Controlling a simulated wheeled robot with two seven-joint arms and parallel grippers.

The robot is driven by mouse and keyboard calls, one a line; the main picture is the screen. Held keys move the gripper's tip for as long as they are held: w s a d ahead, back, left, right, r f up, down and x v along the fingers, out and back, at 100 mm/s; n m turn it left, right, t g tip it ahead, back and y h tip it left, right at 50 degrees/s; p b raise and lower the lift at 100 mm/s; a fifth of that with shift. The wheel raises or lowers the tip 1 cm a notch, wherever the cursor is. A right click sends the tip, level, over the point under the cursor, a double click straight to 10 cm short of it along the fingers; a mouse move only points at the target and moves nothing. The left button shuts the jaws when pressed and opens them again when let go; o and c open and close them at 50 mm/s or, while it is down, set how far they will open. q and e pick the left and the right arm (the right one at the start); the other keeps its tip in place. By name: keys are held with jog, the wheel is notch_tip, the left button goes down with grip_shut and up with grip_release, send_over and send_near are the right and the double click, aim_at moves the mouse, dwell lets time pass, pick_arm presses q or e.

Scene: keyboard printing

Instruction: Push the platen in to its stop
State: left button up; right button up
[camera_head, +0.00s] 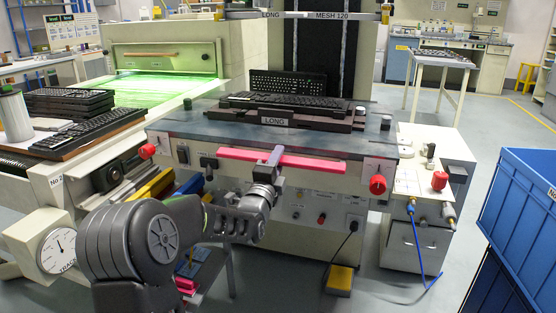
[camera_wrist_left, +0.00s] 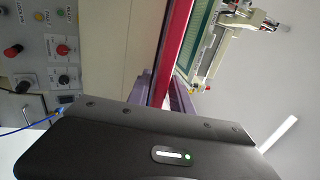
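The platen (camera_head: 190,121) is a wide blue-grey table, with a dark keyboard (camera_head: 285,101) in a dark nest behind the label LONG. A pink handle bar (camera_head: 320,163) runs along its front edge. My left gripper (camera_head: 271,158) is at the bar, left of its middle, with its arm coming from the lower left. In the left wrist view, purple-grey fingers (camera_wrist_left: 160,90) lie close against both sides of the red-pink bar (camera_wrist_left: 175,45); the tips are partly hidden. My right gripper is in neither view.
Red knobs (camera_head: 377,185) stick out at the front corners. A control panel (camera_head: 325,210) is below. A glowing green dryer (camera_head: 165,85) stands at left, near a bench with stacked keyboards (camera_head: 68,103). Blue crates (camera_head: 520,205) stand at right. A yellow pedal (camera_head: 339,280) is on the floor.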

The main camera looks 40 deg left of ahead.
pick_arm(q)
grip_shut()
dwell(1.1)
